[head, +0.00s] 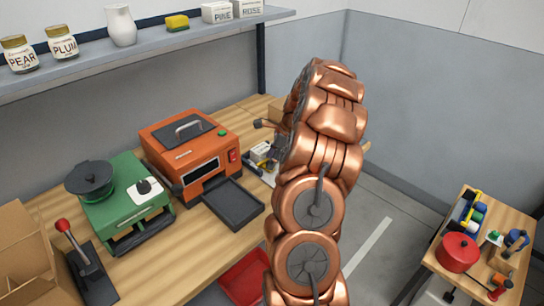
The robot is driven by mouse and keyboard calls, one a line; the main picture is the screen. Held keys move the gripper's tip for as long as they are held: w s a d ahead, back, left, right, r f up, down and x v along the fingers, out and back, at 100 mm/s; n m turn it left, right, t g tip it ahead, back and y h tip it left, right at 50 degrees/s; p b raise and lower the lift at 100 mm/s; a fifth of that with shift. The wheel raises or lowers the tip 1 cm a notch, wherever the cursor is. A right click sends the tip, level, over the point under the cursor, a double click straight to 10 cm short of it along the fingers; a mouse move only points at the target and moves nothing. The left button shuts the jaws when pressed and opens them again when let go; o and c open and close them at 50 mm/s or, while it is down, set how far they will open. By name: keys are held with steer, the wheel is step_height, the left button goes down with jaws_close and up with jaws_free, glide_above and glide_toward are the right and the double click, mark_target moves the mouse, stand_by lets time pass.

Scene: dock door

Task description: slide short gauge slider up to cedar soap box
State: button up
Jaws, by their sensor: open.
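My gripper (267,138) shows only in part as dark pieces at the left edge of my copper-coloured arm, above the right part of the bench. It is open, and I see nothing held in it. A small white item with a yellow patch (261,152) sits just below it, partly covered by my arm. I cannot tell whether this is a soap box or part of a gauge. No short gauge slider or box marked cedar can be made out; my arm hides much of that part of the bench.
The wooden bench (190,250) holds an orange machine (170,135) with a dark tray (233,204), a green machine (112,205) and a red-knobbed lever (85,262). The shelf (150,45) carries jars and boxes marked PINE (218,12) and ROSE (249,8). A small table (490,265) stands right.

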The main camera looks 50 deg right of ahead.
steer(key=shift+f, duration=0.1)
jaws_close()
stand_by(0.4)
